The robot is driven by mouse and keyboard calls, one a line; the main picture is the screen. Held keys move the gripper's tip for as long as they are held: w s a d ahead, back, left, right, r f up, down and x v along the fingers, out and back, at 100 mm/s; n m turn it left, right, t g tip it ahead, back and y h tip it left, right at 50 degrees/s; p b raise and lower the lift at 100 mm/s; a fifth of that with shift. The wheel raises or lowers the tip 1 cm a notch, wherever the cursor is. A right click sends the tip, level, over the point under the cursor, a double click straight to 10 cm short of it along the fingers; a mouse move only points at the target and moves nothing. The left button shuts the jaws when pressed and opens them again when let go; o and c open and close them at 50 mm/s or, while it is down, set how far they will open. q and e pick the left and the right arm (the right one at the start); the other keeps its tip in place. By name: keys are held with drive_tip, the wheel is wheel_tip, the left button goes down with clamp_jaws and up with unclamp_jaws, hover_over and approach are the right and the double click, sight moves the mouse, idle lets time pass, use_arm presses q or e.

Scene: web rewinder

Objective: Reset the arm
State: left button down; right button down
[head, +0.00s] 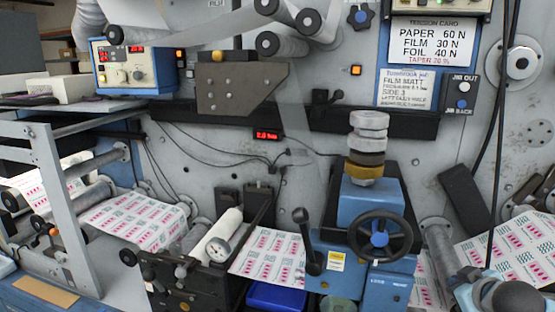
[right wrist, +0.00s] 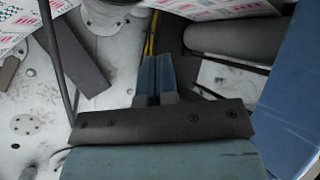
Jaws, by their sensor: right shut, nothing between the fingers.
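My right gripper (right wrist: 155,62) shows in the right wrist view. Its two blue-grey fingers are together, with nothing between them, in front of the dark palm bar. They point toward a narrow gap in the machine by a yellow cable. I cannot tell whether they touch anything. In the head view, blue and dark rounded parts at the lower right corner look like my right arm, but the fingers cannot be made out there. My left gripper is not in view.
A dark roller (right wrist: 228,40) and a blue panel (right wrist: 295,105) stand close right of the right gripper. A black cable hangs at right.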

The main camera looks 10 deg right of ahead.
drive_tip(key=s+a+f+g+y, duration=0.1)
drive_tip(key=s+a+f+g, duration=0.3)
drive_tip(key=s+a+f, duration=0.75)
drive_tip(key=s+a+f+g+y, duration=0.2)
drive_tip(key=s+a+f+g, duration=0.1)
drive_tip(key=s+a, duration=0.85)
drive_tip(key=w+a+f+t+y+p, duration=0.2)
drive_tip(key=w+a+f+t, duration=0.5)
drive_tip(key=f, duration=0.3)
drive_tip(key=shift+a+f+n+y+p, duration=0.15)
drive_tip(key=shift+f+n+y+p, duration=0.15)
drive_tip(key=shift+f+n+p, duration=0.1)
